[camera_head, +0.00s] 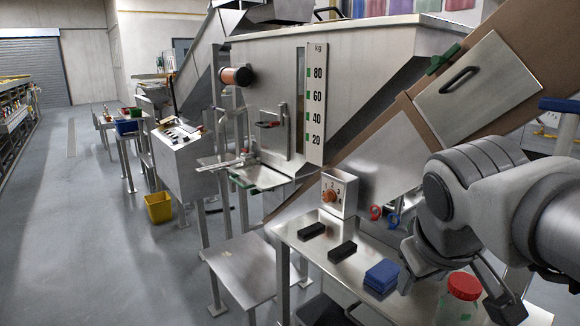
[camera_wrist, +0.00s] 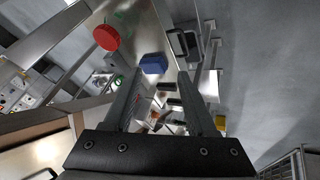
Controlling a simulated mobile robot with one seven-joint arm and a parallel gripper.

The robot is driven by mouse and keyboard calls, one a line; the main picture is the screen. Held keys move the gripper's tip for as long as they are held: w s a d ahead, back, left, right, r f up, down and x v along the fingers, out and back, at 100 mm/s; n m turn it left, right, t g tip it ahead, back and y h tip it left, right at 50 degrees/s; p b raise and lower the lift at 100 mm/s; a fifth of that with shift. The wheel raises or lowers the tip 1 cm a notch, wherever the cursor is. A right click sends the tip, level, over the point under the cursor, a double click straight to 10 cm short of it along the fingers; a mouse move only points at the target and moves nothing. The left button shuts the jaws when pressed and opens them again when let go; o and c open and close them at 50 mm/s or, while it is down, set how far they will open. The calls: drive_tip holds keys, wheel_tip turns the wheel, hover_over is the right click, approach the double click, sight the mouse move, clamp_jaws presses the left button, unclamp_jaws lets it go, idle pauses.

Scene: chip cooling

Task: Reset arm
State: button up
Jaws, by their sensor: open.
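My gripper (camera_head: 448,284) hangs at the right of the head view, above the right end of a steel side table (camera_head: 310,250). In the wrist view my gripper (camera_wrist: 160,74) has its two fingers apart, with nothing held between them. A jar with a red lid (camera_head: 464,286) stands on the table close to the fingers in the head view. The red lid (camera_wrist: 106,37) also shows in the wrist view, left of the fingers. I cannot tell how far the jar is from the fingers in depth. My arm (camera_head: 500,200) comes in from the right edge.
Blue cloths or pads (camera_head: 382,275) lie stacked on the table beside two black blocks (camera_head: 342,252). A dial box (camera_head: 339,193) stands at the table's back. A large steel hopper (camera_head: 275,90) and sloping conveyor (camera_head: 450,90) rise behind. The floor (camera_head: 110,240) at left is mostly clear.

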drive_tip(key=s+a+f+m+y, duration=0.2)
drive_tip(key=s+a+f+m, duration=0.1)
drive_tip(key=s+a+f, duration=0.3)
wheel_tip(320, 180, up, 14)
drive_tip(key=d+p, duration=0.1)
drive_tip(key=p, duration=1.3)
drive_tip(key=shift+s+d+p, duration=0.25)
drive_tip(key=shift+s+p, duration=0.05)
drive_tip(key=shift+s, duration=0.1)
drive_tip(key=shift+c, duration=0.2)
